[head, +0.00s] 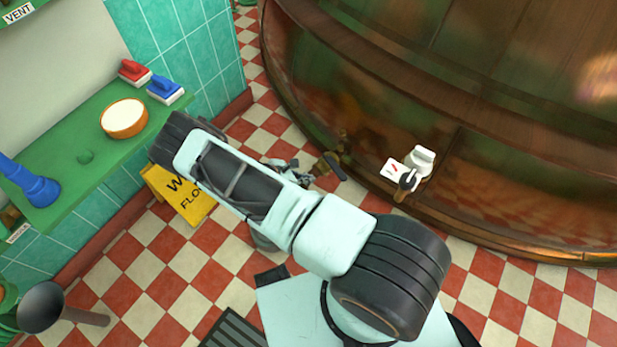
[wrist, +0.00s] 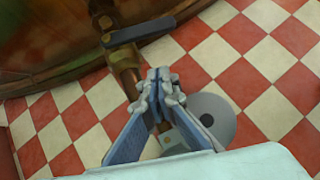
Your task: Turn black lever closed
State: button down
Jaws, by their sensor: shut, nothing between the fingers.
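The black lever (head: 336,166) sits on a brass valve (head: 324,168) low at the base of the large copper kettle (head: 375,120). In the wrist view the lever (wrist: 140,31) lies crosswise over the brass valve (wrist: 122,58), pointing right and slightly up. My gripper (head: 303,171) is just left of the valve in the head view. In the wrist view its fingertips (wrist: 158,80) are together and empty, below the lever with a small gap in the picture. Contact with the valve's pipe cannot be told. My arm hides the floor behind it.
A white box (head: 422,158) with a dial card and black knob is on the kettle, right of the lever. A yellow wet-floor sign (head: 181,196) stands left. A grey round object (wrist: 212,118) is beside my gripper. A green shelf (head: 75,150) holds brushes and a bowl.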

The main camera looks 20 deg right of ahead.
aim_at(338, 174)
jog(key=w+d+f+b, duration=0.2)
jog(key=d+f, duration=0.3)
jog(key=d, duration=0.4)
jog(key=shift+b, duration=0.3)
jog(key=d, duration=0.2)
jog(key=shift+s+d+f, duration=0.1)
jog(key=shift+s+d, duration=0.1)
jog(key=shift+d, duration=0.1)
jog(key=shift+a, duration=0.1)
